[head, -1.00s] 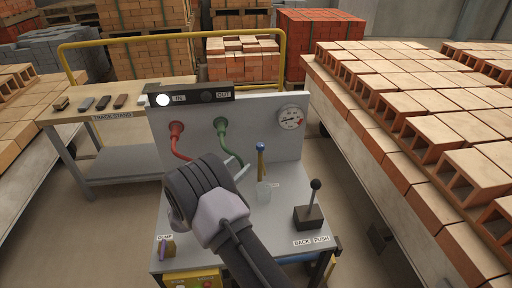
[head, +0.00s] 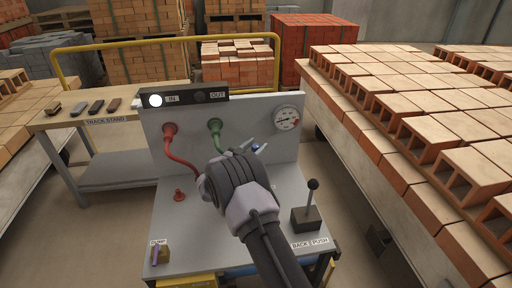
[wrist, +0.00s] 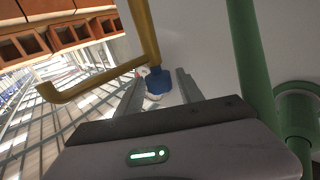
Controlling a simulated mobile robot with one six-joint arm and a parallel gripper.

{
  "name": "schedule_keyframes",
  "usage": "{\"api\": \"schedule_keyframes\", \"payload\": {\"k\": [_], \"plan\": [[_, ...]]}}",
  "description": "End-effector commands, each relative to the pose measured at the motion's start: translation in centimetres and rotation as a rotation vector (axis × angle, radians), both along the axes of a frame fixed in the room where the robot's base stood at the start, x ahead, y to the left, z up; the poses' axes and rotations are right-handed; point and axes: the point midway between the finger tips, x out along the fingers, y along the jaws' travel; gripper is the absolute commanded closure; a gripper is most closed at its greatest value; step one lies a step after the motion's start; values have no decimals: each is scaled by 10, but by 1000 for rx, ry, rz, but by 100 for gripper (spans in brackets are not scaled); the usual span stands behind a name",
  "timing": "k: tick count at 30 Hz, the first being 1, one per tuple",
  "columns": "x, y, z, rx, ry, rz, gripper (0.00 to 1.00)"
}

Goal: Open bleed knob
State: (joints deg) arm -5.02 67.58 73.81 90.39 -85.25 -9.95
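The blue knob (wrist: 157,81) sits at the end of a brass-yellow stem (wrist: 143,30) in the wrist view. My gripper (wrist: 160,78) is open, with one finger on each side of the knob. Gaps show between the knob and both fingers. In the head view my gripper (head: 257,145) is in front of the panel, under the gauge. A bit of the blue knob (head: 255,148) shows between the fingertips. My wrist hides most of the stem and its label there.
A green hose (head: 214,128) runs close on the left, also beside the fingers in the wrist view (wrist: 248,60). A red hose (head: 178,155) is further left. A black lever (head: 308,205) stands at right, a gauge (head: 287,118) above. A pump knob (head: 160,254) is at front left.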

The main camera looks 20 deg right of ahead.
Motion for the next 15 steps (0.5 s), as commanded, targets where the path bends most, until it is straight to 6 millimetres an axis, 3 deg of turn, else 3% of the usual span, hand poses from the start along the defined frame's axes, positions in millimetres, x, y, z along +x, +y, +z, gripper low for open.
{"api": "schedule_keyframes", "payload": {"k": [1, 6, 15], "plan": [[0, 0, 0, 0, 0, 0, 68], [0, 0, 0, 0, 0, 0, 100], [-1, 0, 0, 0, 1, 35, 100]]}}
